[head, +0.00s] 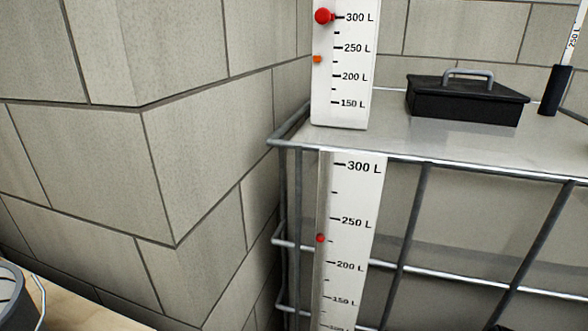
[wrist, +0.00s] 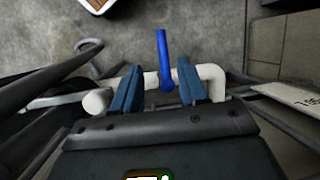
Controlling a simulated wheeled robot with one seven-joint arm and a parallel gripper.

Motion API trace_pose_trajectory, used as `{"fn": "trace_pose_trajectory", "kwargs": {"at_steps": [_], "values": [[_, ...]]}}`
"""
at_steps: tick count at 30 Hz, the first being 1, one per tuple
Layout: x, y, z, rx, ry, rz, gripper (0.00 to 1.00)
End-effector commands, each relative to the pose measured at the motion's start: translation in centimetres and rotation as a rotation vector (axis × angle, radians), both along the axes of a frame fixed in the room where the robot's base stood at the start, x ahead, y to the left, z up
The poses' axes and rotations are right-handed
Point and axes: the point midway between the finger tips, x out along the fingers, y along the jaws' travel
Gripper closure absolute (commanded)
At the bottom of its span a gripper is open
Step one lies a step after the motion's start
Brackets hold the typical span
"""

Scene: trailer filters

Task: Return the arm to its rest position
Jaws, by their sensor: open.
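My gripper (wrist: 159,68) shows only in the wrist view, with its two blue fingers spread apart and nothing gripped. A blue lever handle (wrist: 163,50) stands upright in the picture in the gap between the fingers. It sits on a white pipe (wrist: 212,78) that runs across behind the fingers and bends at the right. Whether a finger touches the pipe or lever, I cannot tell. The arm and gripper do not show in the head view.
A caged tank (head: 400,150) fills the head view's right side, with a black lidded box (head: 465,100) on top. Litre scales (head: 350,240) stand at its left corner. A block wall (head: 190,150) is at left. Dark bars (wrist: 50,80) flank the gripper; a tray (wrist: 95,5) lies beyond on grey floor.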

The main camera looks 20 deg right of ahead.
Motion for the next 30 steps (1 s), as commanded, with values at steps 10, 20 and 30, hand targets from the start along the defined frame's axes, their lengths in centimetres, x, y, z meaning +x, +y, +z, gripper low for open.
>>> {"fn": "trace_pose_trajectory", "kwargs": {"at_steps": [10, 20, 30], "values": [[-5.2, 5.4, -4.1, -0.295, -0.22, 0.105, 0.57], [-9.4, 10.7, -0.6, -0.505, -0.536, 0.22, 0.57], [-13.3, 17.0, 11.2, -0.607, -0.954, 0.307, 0.57]]}}
